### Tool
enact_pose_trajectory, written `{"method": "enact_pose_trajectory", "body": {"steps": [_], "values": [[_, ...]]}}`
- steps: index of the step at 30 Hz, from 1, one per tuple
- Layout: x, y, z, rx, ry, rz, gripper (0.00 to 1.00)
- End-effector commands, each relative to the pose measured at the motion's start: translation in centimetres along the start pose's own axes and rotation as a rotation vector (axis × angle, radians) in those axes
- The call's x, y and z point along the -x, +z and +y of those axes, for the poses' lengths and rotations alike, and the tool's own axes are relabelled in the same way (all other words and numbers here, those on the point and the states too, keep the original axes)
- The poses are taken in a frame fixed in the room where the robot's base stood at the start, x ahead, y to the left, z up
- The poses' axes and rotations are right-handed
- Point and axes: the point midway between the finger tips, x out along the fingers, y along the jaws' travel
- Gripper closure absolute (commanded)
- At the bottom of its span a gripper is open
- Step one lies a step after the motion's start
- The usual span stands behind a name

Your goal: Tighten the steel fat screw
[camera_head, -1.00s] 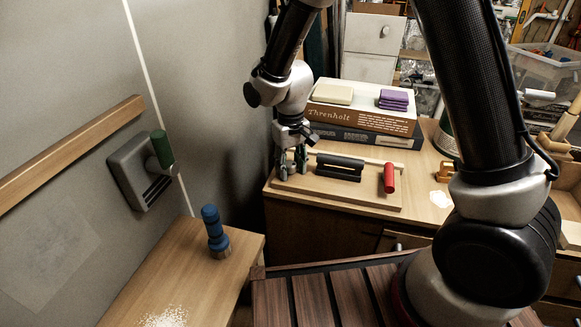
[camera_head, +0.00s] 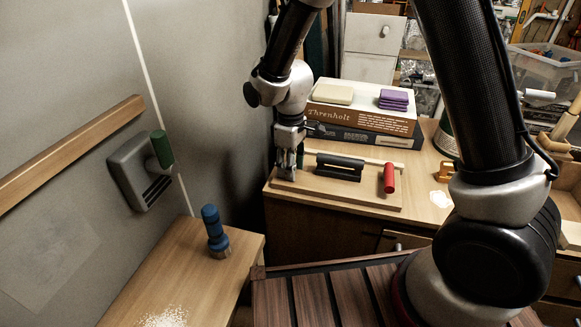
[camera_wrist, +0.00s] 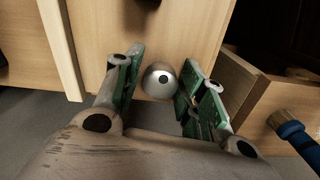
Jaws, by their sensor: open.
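The steel fat screw (camera_wrist: 159,80) shows in the wrist view as a round, shiny metal head with a dark centre on a light wooden surface. My gripper (camera_wrist: 162,70) is open, with one green-padded finger on each side of the head. Gaps show between the head and both pads. In the head view my gripper (camera_head: 287,166) points down over the left end of the wooden board (camera_head: 345,194) on the bench. The screw cannot be made out there, where my fingers are.
A black clamp-like part (camera_head: 340,166) and a red handle (camera_head: 389,178) sit right of my gripper on the board. Stacked boxes (camera_head: 362,122) stand behind. A blue-handled brush (camera_head: 214,232) stands on the left table. A grey wall box with a green handle (camera_head: 162,150) is far left.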

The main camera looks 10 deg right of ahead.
Motion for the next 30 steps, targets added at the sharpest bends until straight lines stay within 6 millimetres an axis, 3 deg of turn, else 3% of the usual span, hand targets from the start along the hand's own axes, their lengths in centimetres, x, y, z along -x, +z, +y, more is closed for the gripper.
{"method": "enact_pose_trajectory", "body": {"steps": [5, 15, 26, 30], "values": [[0.0, -0.01, 0.0, 0.033, 0.0, 0.0, 0.6], [0.01, -0.03, 0.0, 0.492, 0.0, 0.0, 0.6], [0.01, -0.03, 0.0, 0.541, 0.0, 0.0, 0.6], [0.01, -0.03, -0.01, 0.725, 0.0, 0.0, 0.6]]}}
